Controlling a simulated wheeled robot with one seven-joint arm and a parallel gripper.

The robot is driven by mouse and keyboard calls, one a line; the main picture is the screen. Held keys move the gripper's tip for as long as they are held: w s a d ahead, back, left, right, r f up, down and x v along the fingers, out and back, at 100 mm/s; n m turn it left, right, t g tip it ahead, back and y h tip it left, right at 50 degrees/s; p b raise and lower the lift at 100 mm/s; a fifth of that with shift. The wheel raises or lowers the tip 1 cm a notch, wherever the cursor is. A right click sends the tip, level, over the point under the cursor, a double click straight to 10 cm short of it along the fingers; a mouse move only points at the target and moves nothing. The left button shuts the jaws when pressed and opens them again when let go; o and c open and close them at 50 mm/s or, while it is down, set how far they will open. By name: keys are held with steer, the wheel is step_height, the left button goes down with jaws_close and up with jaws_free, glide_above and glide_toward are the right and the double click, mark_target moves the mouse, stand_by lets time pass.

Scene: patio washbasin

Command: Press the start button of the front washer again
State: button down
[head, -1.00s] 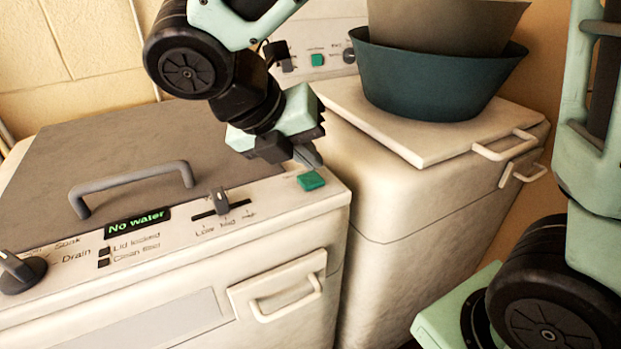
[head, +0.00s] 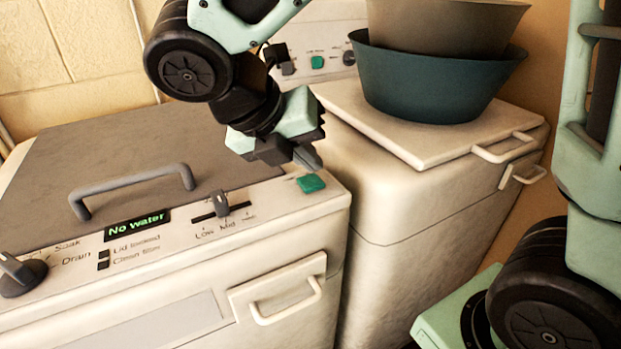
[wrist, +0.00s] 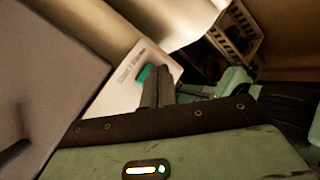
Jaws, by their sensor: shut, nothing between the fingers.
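The front washer (head: 190,270) is cream with a grey lid and a control strip along its front top edge. Its green start button (head: 311,183) sits at the right end of the strip, and it also shows in the wrist view (wrist: 144,74). My gripper (head: 308,158) is shut and empty, its fingertips just above and behind the button; I cannot tell whether they touch it. The display (head: 137,223) reads "No water" in green. The slider (head: 220,204) stands near the middle of its slot. The dial (head: 20,275) is at the left.
A second washer (head: 420,210) stands behind to the right, with its own green button (head: 317,62). Teal and beige basins (head: 430,85) are stacked on its lid. A crate (wrist: 235,35) shows in the wrist view. The grey lid's handle (head: 130,182) rises left of my gripper.

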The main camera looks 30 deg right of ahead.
mark_target(307, 183)
steer(key=shift+f, duration=0.15)
stand_by(0.7)
steer(key=shift+f, duration=0.25)
steer(key=shift+f, duration=0.5)
stand_by(0.6)
steer(key=shift+r+p, duration=0.15)
steer(key=shift+p, duration=0.15)
stand_by(0.4)
steer(key=shift+r+p, duration=0.8)
steer(key=shift+p, duration=0.25)
step_height(307, 183, up, 5)
steer(key=p, duration=0.6)
